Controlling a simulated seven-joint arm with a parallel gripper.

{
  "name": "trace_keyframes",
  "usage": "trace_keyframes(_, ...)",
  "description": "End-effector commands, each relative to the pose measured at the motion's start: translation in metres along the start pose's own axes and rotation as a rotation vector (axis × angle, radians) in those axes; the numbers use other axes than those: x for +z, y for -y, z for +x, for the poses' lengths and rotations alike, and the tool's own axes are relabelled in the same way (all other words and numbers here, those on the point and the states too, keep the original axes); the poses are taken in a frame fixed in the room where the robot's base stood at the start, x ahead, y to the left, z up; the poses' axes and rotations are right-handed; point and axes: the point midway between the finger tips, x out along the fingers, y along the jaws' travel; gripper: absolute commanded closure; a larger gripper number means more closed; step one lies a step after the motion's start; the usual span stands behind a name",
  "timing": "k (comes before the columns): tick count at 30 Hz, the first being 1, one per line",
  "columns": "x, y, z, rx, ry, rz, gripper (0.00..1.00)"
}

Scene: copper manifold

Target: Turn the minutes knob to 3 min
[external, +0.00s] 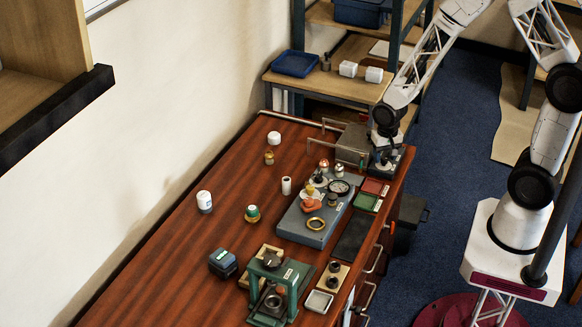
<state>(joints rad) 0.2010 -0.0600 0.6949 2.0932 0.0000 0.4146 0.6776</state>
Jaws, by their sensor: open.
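My gripper (384,152) is at the far right end of the wooden table, pointing down. It is open and sits directly over a dark box (390,170) with small pale labels. Its fingers are at or around a small dark knob on top of that box. The view is too small to tell whether they touch it. The labels and any minute marks cannot be read, so I cannot tell the knob's setting or be sure it is the minutes knob. My gripper and wrist hide part of the box top.
A grey box with a wire handle (352,143) stands just left of my gripper. A blue-grey panel (293,228) carries a gauge, an orange handle and a brass ring. A green press (270,290) stands at the front. The table's left side (150,280) is mostly clear.

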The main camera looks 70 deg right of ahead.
Motion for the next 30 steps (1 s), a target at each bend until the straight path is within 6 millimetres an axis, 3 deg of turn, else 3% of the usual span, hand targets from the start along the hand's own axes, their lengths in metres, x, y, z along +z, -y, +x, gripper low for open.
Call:
trace_keyframes(18,0.0,0.0,-0.065,-0.002,-0.002,0.0,0.48)
trace_keyframes(30,0.0,0.0,-0.071,-0.001,-0.001,0.0,0.48)
